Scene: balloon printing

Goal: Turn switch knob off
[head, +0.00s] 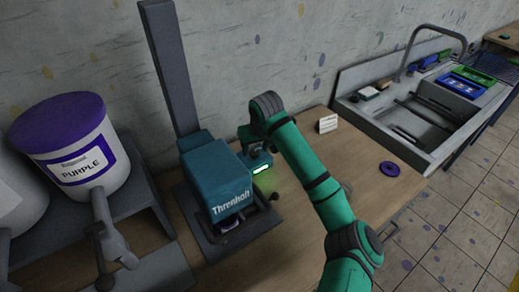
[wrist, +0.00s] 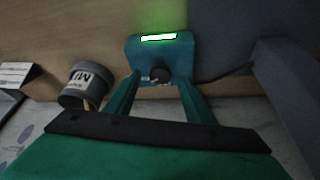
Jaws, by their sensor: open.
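The switch box (wrist: 140,55) is teal, with a lit green-white display (wrist: 159,37) and a dark round knob (wrist: 160,74) in the wrist view. My gripper (wrist: 160,82) is open, with one teal finger on each side of the knob. I cannot tell whether the fingers touch it. In the head view the green display (head: 262,168) shows beside the teal Threnhaft printing machine (head: 215,180). The knob is not clearly visible there, and my arm reaches over the bench to the box.
A purple-lidded tub (head: 75,150) stands at left. A purple ring (head: 389,169) and a small white card (head: 328,123) lie on the wooden bench (head: 290,235). A sink (head: 425,115) stands at right. A grey labelled cup (wrist: 88,84) is left of my fingers.

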